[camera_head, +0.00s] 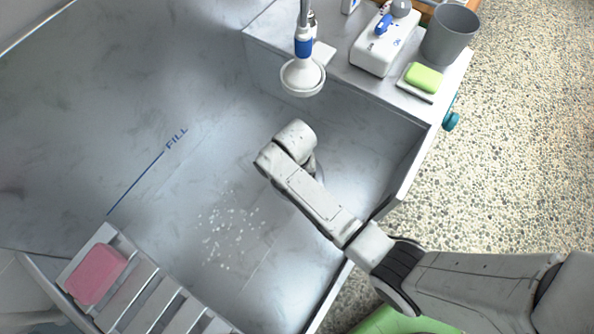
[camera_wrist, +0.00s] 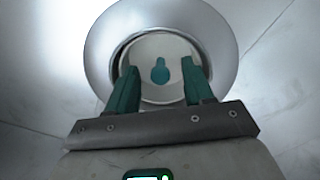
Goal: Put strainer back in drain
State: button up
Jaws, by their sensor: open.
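A wide, shiny metal ring (camera_wrist: 222,35), which looks like the drain rim, fills the upper middle of the wrist view. A pale round disc (camera_wrist: 150,48), which looks like the strainer, is inside the ring. A small teal keyhole-shaped piece (camera_wrist: 160,74) is at the disc's middle. I cannot tell how deep the disc sits or whether it lies flat. My gripper (camera_wrist: 159,68) is open, its two teal fingers apart on either side of the teal piece. In the head view my arm hides the gripper, the ring and the disc.
The grey metal basin floor (camera_head: 130,85) is mostly bare, with white specks (camera_head: 226,232) left of my arm. A slatted rack (camera_head: 130,295) holds a pink block (camera_head: 96,273). A shower head (camera_head: 303,76) hangs at the ledge, which bears a white box (camera_head: 383,48) and a grey bucket (camera_head: 450,36).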

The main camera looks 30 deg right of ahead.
notch_tip(320, 180, up, 10)
jog(key=shift+f+p, duration=0.2)
jog(key=shift+p, duration=0.2)
dwell(0.4)
